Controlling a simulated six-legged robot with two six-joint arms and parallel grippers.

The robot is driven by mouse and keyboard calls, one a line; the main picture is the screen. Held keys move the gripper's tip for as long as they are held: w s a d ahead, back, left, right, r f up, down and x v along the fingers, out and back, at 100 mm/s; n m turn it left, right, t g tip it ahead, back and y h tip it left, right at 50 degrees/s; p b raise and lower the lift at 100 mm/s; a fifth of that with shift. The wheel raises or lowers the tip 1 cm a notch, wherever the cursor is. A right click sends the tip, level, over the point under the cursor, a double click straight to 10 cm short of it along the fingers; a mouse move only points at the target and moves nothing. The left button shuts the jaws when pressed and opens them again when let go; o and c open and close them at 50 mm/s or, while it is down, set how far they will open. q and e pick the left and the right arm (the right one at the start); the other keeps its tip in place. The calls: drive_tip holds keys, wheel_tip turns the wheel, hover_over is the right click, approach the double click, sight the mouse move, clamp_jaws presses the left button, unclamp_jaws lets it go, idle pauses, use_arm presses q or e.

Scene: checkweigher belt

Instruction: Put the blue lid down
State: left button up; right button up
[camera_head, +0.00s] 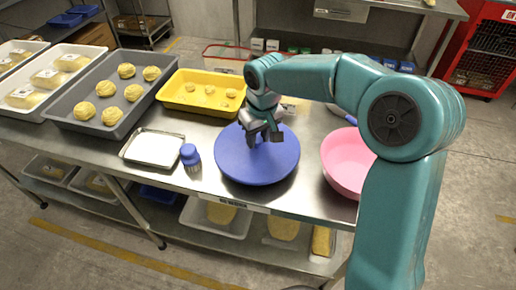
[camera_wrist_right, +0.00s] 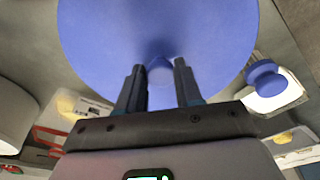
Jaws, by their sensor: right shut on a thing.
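The blue lid (camera_head: 230,160) is a wide round disc over the front middle of the steel table. My right gripper (camera_head: 262,136) comes down on it from above and is shut on its central knob. In the right wrist view the lid (camera_wrist_right: 110,30) fills the top, with the knob (camera_wrist_right: 160,72) between the two fingers (camera_wrist_right: 158,80). I cannot tell whether the lid touches the table or hangs just above it, and what lies under it is hidden. My left gripper is not in view.
A pink bowl (camera_head: 346,158) stands right of the lid, partly behind my arm. A blue-topped brush (camera_head: 190,157) and a small metal tray (camera_head: 153,148) are to its left. A yellow tray (camera_head: 180,103) and a grey dough tray (camera_head: 80,118) lie behind. Bare table shows between lid and bowl.

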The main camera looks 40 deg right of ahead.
sight(259, 147)
drive_tip(key=f, duration=0.3)
drive_tip(key=shift+s+d+f, duration=0.1)
drive_tip(key=shift+s+f, duration=0.1)
drive_tip(key=shift+f, duration=0.4)
drive_tip(key=shift+w+d+f, duration=0.1)
drive_tip(key=shift+w+f, duration=0.2)
drive_tip(key=shift+s+r, duration=0.1)
drive_tip(key=shift+s, duration=0.15)
drive_tip(key=shift+f+b, duration=0.2)
drive_tip(key=shift+b, duration=0.2)
drive_tip(key=o, duration=1.1)
drive_tip(key=shift+w, duration=0.2)
drive_tip(key=shift+s+r, duration=0.1)
drive_tip(key=shift+s, duration=0.05)
